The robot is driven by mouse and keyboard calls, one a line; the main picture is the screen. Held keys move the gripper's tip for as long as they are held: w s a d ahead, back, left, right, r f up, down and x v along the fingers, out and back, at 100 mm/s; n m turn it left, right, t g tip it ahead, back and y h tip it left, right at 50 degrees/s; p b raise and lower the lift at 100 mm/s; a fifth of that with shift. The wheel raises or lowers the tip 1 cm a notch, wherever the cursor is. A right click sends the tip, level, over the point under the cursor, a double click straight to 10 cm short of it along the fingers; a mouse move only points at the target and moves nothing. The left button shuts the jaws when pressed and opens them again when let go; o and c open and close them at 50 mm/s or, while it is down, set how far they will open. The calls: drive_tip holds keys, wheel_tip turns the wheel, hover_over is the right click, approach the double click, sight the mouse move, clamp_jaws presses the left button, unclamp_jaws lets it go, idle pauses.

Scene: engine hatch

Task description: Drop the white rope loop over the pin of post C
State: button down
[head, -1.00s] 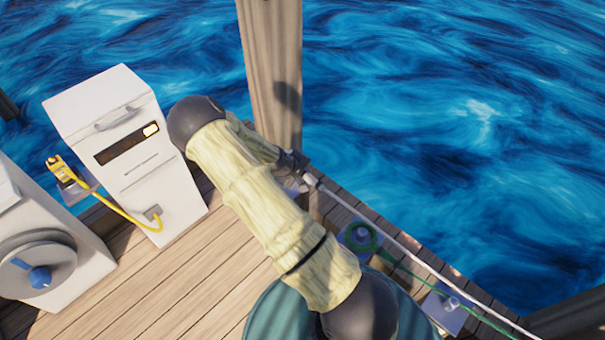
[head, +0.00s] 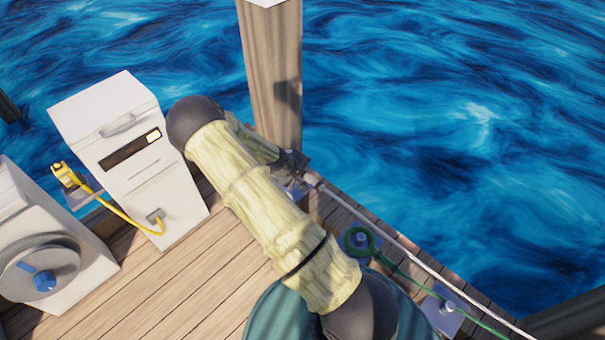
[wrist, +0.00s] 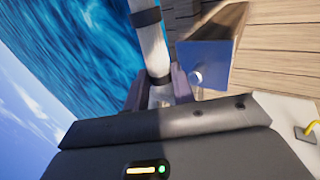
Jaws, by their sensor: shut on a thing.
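My gripper (wrist: 158,88) is shut on the white rope (wrist: 148,45), which has dark bands in the wrist view. In the head view my gripper (head: 306,172) is partly hidden by my arm, near the foot of the wooden piling. The white rope (head: 400,242) runs from it to the lower right, along the deck edge. A blue plate with a short pale pin (wrist: 196,78) lies just right of my fingers in the wrist view. The rope appears beside this pin, not around it. The loop's opening is hidden. No letter shows, so I cannot tell which post is C.
A green rope loop (head: 359,241) lies around another post, and its line runs past a bare pin (head: 449,305). The wooden piling (head: 273,80) rises behind my gripper. White cabinets (head: 140,165) stand left, one with a yellow cable (head: 115,206). Water lies beyond the edge.

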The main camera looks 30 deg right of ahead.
sight(302, 176)
drive_tip(key=shift+r+p, duration=1.95)
drive_tip(key=shift+r, duration=0.65)
drive_tip(key=s+a+f+m+g, duration=0.1)
drive_tip(key=s+a+m, duration=0.1)
drive_tip(key=a, duration=0.5)
drive_tip(key=s+a+f+m+g, duration=0.1)
drive_tip(key=s+a+m, duration=0.1)
drive_tip(key=a, duration=0.5)
drive_tip(key=shift+s+a, duration=0.25)
drive_tip(key=shift+a, duration=0.05)
